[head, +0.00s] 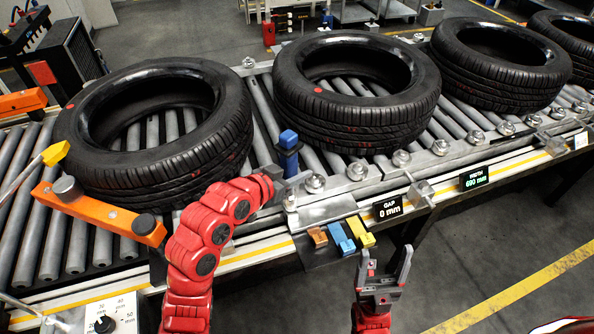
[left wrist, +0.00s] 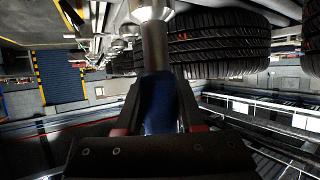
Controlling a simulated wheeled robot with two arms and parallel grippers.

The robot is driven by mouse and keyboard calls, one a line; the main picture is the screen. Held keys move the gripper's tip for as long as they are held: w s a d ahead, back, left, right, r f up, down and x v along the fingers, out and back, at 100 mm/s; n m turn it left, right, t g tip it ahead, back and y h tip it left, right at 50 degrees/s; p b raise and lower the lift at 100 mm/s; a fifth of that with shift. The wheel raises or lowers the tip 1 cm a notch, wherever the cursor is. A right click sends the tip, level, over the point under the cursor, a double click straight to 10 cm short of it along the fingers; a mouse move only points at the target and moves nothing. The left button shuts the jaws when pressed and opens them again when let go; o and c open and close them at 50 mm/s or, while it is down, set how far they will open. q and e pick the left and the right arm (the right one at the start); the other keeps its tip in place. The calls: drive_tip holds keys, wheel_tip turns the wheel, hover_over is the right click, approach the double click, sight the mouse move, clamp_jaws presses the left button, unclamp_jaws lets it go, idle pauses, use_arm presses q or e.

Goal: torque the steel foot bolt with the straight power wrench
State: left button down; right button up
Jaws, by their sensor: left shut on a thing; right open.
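My left gripper (head: 277,181) is shut on a blue upright tool, which I take to be the straight power wrench (head: 288,140), at the conveyor's near rail. In the left wrist view the wrench's blue body (left wrist: 159,105) sits between the jaws. A steel shaft runs from it to a wider steel piece at the top edge. I cannot tell whether that piece is a socket or a bolt head. Several round steel heads, one of them here (head: 315,183), line the rail; which is the foot bolt is unclear. My right gripper (head: 383,272) is open and empty, below the small tray.
Large tyres (head: 160,130) lie on the roller conveyor, one close behind the wrench (head: 355,95). An orange arm (head: 98,212) reaches in at left. A tray (head: 322,257) holds orange, blue and yellow pieces. Two displays (head: 387,208) (head: 474,178) hang on the rail.

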use_arm(q)
drive_tip(key=shift+b, duration=0.3)
idle(0.8)
drive_tip(key=shift+f+b, duration=1.25)
drive_tip(key=shift+f, duration=0.35)
idle(1.9)
drive_tip(key=shift+f+b, duration=0.15)
drive_tip(key=shift+b, duration=1.2)
idle(2.0)
